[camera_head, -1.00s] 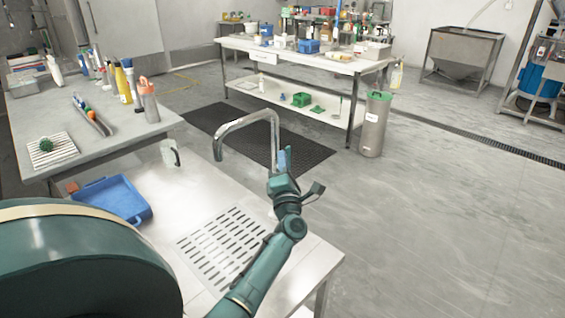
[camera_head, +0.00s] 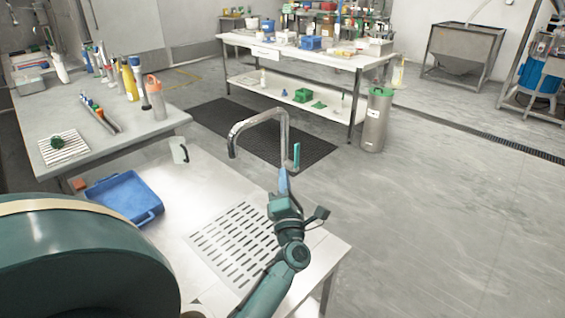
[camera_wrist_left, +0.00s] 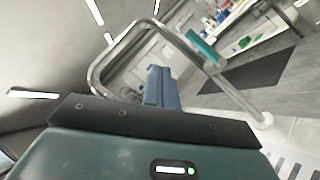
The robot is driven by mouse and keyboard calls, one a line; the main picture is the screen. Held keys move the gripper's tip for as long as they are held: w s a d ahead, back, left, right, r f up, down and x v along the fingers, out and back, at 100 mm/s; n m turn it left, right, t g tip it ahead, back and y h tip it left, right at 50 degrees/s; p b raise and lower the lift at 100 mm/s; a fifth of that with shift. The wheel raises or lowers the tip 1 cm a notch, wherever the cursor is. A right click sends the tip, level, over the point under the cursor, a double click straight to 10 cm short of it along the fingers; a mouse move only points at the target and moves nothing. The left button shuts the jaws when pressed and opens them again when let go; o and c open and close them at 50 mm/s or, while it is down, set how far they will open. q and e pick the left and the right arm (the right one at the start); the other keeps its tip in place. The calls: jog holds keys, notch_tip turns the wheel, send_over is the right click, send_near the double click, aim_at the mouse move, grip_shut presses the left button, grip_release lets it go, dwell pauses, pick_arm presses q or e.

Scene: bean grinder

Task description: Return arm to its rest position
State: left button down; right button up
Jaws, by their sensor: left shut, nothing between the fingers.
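My left arm comes in from the bottom of the head view, over the slotted steel counter. Its gripper (camera_head: 283,181) has blue fingers that point up and away, near the tap. The fingers also show in the left wrist view (camera_wrist_left: 161,87), shut together with nothing between them. The curved metal tap (camera_head: 258,117) stands just behind the gripper and arches across the left wrist view (camera_wrist_left: 123,43). I cannot tell whether the fingers touch it. The tap's teal handle (camera_head: 296,156) is just beyond the fingertips. My right gripper is not in view.
A blue tray (camera_head: 127,200) lies on the steel counter (camera_head: 190,205), left of the arm. A grey table (camera_head: 75,120) with bottles stands behind. A white bench (camera_head: 300,57), a metal cylinder (camera_head: 375,125) and a hopper (camera_head: 465,55) stand farther back. The floor at right is clear.

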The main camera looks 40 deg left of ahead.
pick_arm(q)
jog(key=shift+s+d, duration=0.5)
jog(key=shift+s, duration=0.15)
jog(key=shift+s+d, duration=0.45)
jog(key=shift+s, duration=0.2)
jog(key=shift+d, duration=0.1)
jog(key=s+d+f+m+t+h, duration=0.1)
jog(key=s+d+f+m+h, duration=0.3)
jog(key=d+m+h, duration=0.65)
jog(key=s+d+f+m+h, duration=0.3)
jog(key=d+f+m+h, duration=0.35)
jog(key=m, duration=0.75)
jog(key=s+d+f+m+g, duration=0.2)
jog(key=s+f+m+g, duration=0.1)
jog(key=s, duration=0.3)
jog(key=s+d+f+m+g+h, duration=0.1)
jog(key=s+d+f+m+g, duration=0.1)
jog(key=s+f+m, duration=0.3)
jog(key=shift+s+d+f+m+g+h, duration=0.3)
jog(key=shift+s+d+m+g, duration=0.05)
jog(key=shift+s+m+g, duration=0.35)
